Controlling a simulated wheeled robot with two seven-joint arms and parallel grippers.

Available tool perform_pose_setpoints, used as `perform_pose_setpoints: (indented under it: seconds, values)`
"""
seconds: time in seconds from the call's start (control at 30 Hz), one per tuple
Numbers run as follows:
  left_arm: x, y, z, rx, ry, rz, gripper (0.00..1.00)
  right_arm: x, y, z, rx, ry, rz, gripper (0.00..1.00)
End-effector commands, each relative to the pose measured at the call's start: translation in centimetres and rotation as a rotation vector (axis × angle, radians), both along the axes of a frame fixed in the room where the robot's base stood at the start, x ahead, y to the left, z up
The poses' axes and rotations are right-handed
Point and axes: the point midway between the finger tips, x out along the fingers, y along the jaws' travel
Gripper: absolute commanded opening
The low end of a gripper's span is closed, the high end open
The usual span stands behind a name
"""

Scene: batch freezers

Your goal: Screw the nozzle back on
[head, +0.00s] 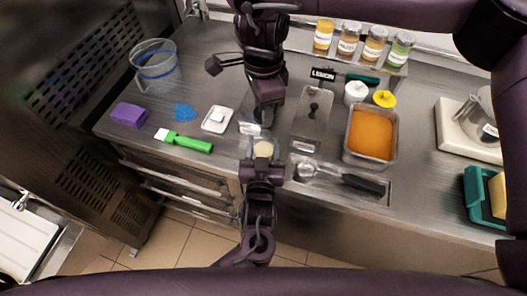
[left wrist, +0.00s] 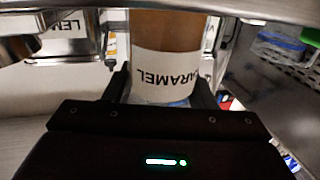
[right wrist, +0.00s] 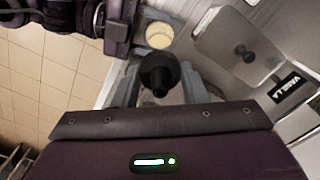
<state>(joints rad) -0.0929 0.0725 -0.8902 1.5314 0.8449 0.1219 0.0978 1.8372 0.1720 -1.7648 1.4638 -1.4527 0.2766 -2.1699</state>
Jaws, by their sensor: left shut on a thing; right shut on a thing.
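My left gripper (head: 262,166) is shut on a bottle labelled CARAMEL (left wrist: 175,62), with brown sauce inside. The label reads upside down in the left wrist view. The bottle's pale round top (head: 263,149) faces up in the head view. My right gripper (head: 268,118) is above it in that picture, over the counter. In the right wrist view it is shut on a black nozzle (right wrist: 159,72). The bottle's open top (right wrist: 159,36) shows just past the nozzle there. The nozzle looks apart from the bottle. The head view hides the nozzle behind my gripper.
The steel counter holds a lidded metal tub (head: 313,113), an orange-filled pan (head: 371,132), a scoop (head: 345,178), a green-handled spatula (head: 190,143) and a purple sponge (head: 129,114). Several labelled jars (head: 349,40) stand at the back. A clear bucket (head: 155,68) is at left.

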Motion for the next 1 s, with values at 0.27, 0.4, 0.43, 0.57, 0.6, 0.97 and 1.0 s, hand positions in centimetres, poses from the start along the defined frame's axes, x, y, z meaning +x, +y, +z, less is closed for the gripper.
perform_pose_setpoints:
  seconds: [0.27, 0.4, 0.43, 0.57, 0.6, 0.97, 1.0]
  values:
    - [0.0, 0.0, 0.0, 0.000, 0.000, 0.000, 0.10, -0.1, 0.0, -2.3, -0.001, 0.003, 0.000, 0.18]
    - [0.0, 0.0, 0.0, 0.000, -0.001, 0.000, 0.09, -0.1, 0.1, -4.3, 0.000, 0.002, 0.000, 0.18]
    - [0.0, 0.0, 0.0, 0.000, -0.001, 0.000, 0.09, -0.1, 0.1, -4.6, 0.000, 0.002, 0.000, 0.18]
    - [0.0, 0.0, 0.0, 0.000, -0.001, 0.000, 0.09, -0.1, 0.1, -5.0, 0.000, 0.000, -0.001, 0.18]
    - [0.0, 0.0, 0.0, 0.000, 0.000, 0.000, 0.09, -0.1, 0.1, -4.9, 0.000, 0.000, 0.000, 0.18]
    - [0.0, 0.0, 0.0, 0.000, -0.001, 0.000, 0.09, -0.1, 0.1, -5.0, 0.000, 0.000, 0.000, 0.18]
    - [0.0, 0.0, 0.0, 0.000, -0.001, 0.000, 0.09, -0.1, 0.1, -5.0, 0.000, 0.000, 0.000, 0.18]
